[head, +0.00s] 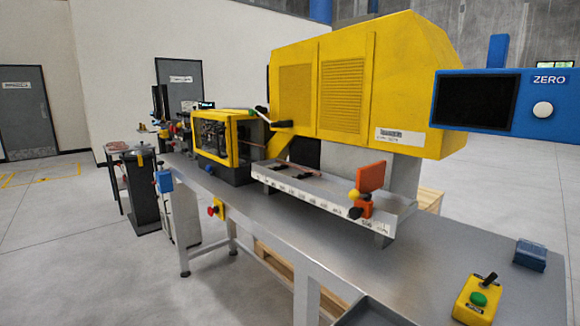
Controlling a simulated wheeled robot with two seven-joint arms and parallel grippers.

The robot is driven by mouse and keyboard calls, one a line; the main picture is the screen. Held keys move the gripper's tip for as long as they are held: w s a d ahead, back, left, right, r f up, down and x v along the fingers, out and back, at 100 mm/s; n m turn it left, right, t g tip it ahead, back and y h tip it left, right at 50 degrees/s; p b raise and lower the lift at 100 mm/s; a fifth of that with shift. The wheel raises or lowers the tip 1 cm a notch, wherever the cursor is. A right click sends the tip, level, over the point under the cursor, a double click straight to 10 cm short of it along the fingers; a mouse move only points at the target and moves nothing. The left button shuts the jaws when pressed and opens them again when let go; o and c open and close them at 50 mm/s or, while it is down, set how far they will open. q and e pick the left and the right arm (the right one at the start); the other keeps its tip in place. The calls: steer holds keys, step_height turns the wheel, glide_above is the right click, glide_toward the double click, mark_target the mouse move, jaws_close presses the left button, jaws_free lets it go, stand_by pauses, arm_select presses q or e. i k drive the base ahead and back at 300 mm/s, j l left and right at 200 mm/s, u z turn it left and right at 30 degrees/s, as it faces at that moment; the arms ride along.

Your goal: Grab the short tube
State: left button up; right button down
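A thin copper-coloured tube (299,171) lies in the long grey measuring trough (330,192) in front of the big yellow machine. It is small in the picture, and I cannot tell its exact length or whether it is one piece or more. An orange stop (370,178) with a yellow knob stands across the trough, to the right of the tube. Neither of my grippers shows in the head view.
The yellow machine (350,85) rises behind the trough. A yellow-framed unit (222,137) stands at its left end. A blue ZERO display (502,100) hangs at right. A yellow button box (477,300) sits on the grey bench (430,255), whose middle is clear.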

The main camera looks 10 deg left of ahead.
mark_target(317, 173)
steer(key=i+j, duration=0.2)
steer(key=j, duration=0.15)
steer(key=i+j, duration=0.25)
steer(key=i+j+z, duration=0.1)
steer(key=j, duration=0.35)
steer(key=i+j, duration=0.3)
steer(key=j+z, duration=0.05)
steer(key=j, duration=0.05)
